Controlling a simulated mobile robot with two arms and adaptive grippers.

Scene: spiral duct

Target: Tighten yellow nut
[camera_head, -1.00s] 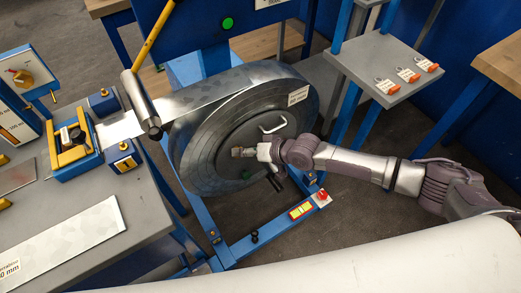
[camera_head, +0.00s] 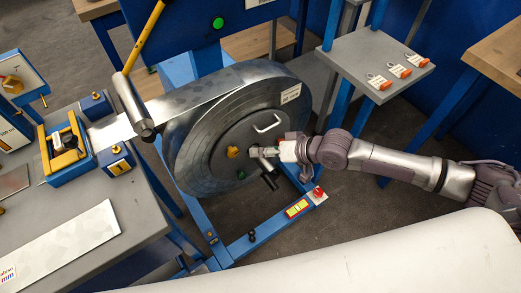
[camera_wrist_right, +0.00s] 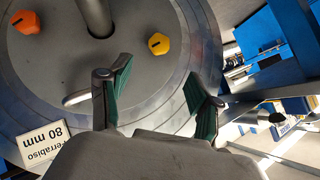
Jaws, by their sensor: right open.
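The yellow nut (camera_head: 233,152) sits on the round face of the coil reel (camera_head: 215,160). It also shows in the right wrist view (camera_wrist_right: 158,44), with a dark mark on its face. My right gripper (camera_head: 268,153) is to the right of the yellow nut in the head view, apart from it. In the right wrist view its two green-padded fingers (camera_wrist_right: 160,88) are spread with nothing between them, and the nut lies beyond the fingertips. An orange nut (camera_wrist_right: 25,21) is on the same face, across the central shaft (camera_wrist_right: 94,15). My left gripper is not in view.
A grey shelf with padlock tags (camera_head: 400,71) stands at the right. A workbench (camera_head: 75,245) with a blue and yellow clamp (camera_head: 64,150) is at the left.

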